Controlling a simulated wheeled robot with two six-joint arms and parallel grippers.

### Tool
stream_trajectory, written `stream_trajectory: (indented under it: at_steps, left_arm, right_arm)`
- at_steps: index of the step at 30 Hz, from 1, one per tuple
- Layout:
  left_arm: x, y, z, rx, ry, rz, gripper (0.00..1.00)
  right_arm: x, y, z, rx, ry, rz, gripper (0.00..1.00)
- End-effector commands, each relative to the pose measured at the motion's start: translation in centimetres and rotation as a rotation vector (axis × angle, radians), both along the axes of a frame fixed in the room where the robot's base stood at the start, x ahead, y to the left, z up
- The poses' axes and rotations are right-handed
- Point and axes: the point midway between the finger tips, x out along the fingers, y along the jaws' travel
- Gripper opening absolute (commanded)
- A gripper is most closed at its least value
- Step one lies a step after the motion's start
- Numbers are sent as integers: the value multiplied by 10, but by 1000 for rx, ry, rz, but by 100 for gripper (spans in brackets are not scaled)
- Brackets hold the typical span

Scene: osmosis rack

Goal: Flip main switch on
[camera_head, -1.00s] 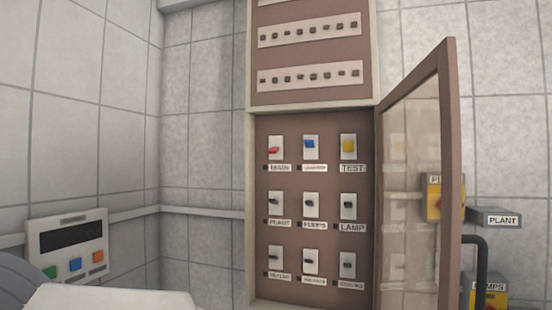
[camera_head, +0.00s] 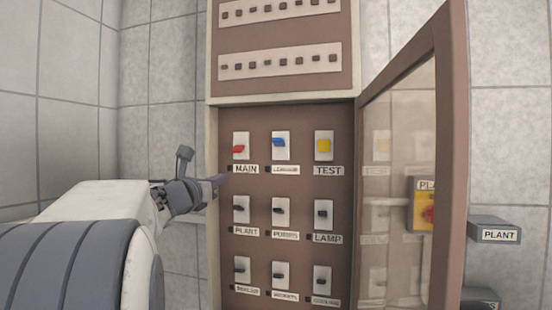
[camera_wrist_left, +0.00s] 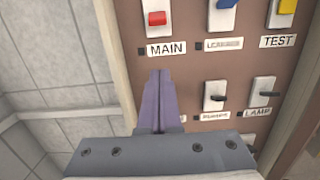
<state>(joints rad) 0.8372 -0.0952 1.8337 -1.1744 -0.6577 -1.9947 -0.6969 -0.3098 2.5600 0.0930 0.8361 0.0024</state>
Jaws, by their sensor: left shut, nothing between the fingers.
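The main switch (camera_head: 239,149) is a red lever on a white plate at the top left of the brown panel, above the label MAIN. In the head view its lever points downward. It also shows in the left wrist view (camera_wrist_left: 157,18), above the fingertips. My left gripper (camera_head: 222,179) is shut and empty. My right gripper is not in view.
A blue switch (camera_head: 279,142) and a yellow TEST switch (camera_head: 324,146) sit right of the main switch. Rows of black switches are below. The glazed cabinet door (camera_head: 452,150) stands open at the right. A tiled wall (camera_head: 75,100) is at the left.

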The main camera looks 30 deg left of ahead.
Motion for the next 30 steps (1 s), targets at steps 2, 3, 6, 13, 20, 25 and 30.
stream_trajectory:
  at_steps: [2, 3, 6, 13, 20, 25, 30]
  left_arm:
    - [1, -1, 0, -1, 0, -2, 0]
    - [1, -1, 0, -2, 0, -2, 0]
    - [1, -1, 0, -3, 0, -2, 0]
    - [17, 2, 3, -8, 1, -4, 0]
    - [62, 14, 10, -8, 2, -4, 0]
    - [98, 23, 14, -9, 3, -2, 0]
    - [88, 22, 35, -6, -1, 2, 0]
  right_arm:
    - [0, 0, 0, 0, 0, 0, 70]
    - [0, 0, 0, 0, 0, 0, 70]
    - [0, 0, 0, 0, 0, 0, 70]
    - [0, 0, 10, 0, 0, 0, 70]
    - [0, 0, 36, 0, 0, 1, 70]
    - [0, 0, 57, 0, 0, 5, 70]
    - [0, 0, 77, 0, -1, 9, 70]
